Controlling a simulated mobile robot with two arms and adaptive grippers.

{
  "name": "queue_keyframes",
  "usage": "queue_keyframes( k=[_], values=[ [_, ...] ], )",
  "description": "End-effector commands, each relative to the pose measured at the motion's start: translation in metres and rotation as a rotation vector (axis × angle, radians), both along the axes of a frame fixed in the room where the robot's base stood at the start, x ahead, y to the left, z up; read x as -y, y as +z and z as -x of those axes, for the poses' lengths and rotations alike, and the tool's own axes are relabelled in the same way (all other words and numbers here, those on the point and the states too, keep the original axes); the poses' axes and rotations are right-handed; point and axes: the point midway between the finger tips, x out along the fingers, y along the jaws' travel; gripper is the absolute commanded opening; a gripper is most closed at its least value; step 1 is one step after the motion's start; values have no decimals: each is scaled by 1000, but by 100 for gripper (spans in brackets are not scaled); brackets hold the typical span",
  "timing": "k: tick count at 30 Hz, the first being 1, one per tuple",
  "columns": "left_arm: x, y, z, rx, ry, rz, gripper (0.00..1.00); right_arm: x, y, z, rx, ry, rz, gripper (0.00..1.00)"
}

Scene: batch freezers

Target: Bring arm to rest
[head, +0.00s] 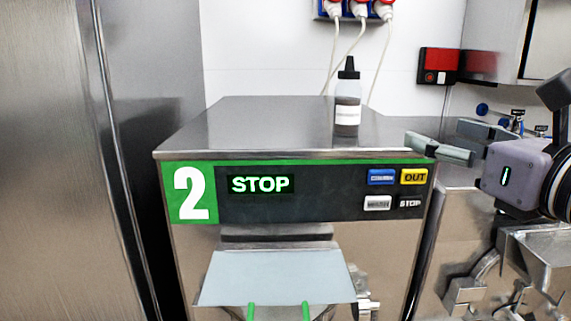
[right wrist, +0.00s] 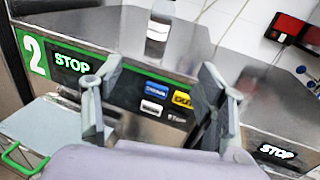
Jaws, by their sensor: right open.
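My right gripper (head: 441,142) comes in from the right in the head view, in front of the upper right corner of the batch freezer (head: 270,135). Its two fingers are apart with nothing between them. In the right wrist view the open fingers (right wrist: 155,105) frame the freezer's button panel, with the blue button (right wrist: 157,89) and the grey button (right wrist: 152,107) seen between them. The panel display (head: 260,184) reads STOP in green, beside a large white number 2 (head: 191,193). My left gripper is not in the head view.
A bottle with a black tip (head: 347,100) stands on the freezer top. A pale tray (head: 278,278) juts out below the panel. A tall steel cabinet (head: 45,160) is at left. A red and black switch box (head: 438,66) and plugs with cables (head: 359,9) are on the wall.

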Motion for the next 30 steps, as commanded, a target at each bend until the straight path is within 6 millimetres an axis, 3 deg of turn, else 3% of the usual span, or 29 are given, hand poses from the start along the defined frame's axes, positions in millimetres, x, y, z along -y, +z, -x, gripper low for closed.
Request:
queue_keyframes(
  k=[3,6,14,19,23,30],
  values=[
    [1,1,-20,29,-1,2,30,-3,-10,-5,-31,3,-39,66],
    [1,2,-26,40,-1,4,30,-5,-21,-10,-64,4,-89,66],
    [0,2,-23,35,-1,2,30,-14,-62,-25,-188,-3,-270,66],
    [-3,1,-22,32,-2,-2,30,-22,-103,-35,-310,-28,-454,66],
    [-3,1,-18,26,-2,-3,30,-28,-151,-41,-444,-75,-658,66],
    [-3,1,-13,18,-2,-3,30,-36,-281,-31,-764,-325,-1232,66]
  ],
)
